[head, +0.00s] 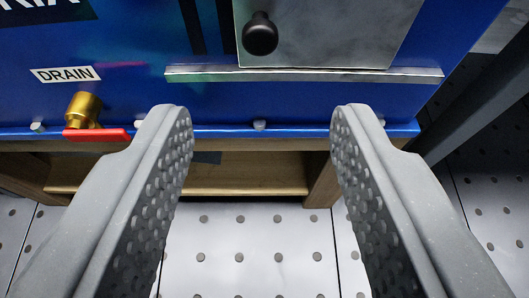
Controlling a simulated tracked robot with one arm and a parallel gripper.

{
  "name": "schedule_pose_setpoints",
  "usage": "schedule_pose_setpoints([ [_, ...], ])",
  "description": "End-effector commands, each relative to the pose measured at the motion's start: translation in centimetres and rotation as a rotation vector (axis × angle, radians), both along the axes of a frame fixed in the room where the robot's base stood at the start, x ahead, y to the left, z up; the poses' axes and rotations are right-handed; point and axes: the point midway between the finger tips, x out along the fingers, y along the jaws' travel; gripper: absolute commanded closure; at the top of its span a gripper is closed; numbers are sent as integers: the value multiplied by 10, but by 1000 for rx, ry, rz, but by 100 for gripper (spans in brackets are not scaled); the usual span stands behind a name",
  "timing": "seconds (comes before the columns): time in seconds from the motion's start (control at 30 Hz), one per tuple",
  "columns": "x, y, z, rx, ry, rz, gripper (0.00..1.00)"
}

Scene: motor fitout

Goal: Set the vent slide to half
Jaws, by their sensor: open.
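The vent slide (330,30) is a grey metal plate at the top of the head view, on a blue panel. A round black knob (260,34) stands out near its lower left corner. The plate's lower edge meets a metal rail (300,75). Dark vertical slots (208,22) show to the left of the plate. The plate's top is cut off by the frame. My gripper (262,115) is open and empty, its two grey fingers wide apart below the rail and the knob. It touches neither.
A brass drain valve (84,108) with a red handle (97,135) sits at the panel's lower left, under a DRAIN label (66,74). A dark post (478,95) stands at the right. Below are a wooden frame (235,172) and a perforated light floor (250,250).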

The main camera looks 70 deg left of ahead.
Motion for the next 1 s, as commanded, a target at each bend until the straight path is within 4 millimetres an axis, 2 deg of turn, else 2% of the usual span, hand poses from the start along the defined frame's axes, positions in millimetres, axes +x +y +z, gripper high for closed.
schedule_pose_setpoints([
  [0.23, -5, -16, 7, 2, 0, 1, 57],
  [0.73, -2, -17, 9, -3, -6, -4, 57],
  [0.87, 24, -25, 28, -40, -60, -46, 57],
  [0.97, 64, -39, 63, -92, -141, -120, 57],
  [1.0, 82, -46, 81, -114, -174, -157, 57],
])
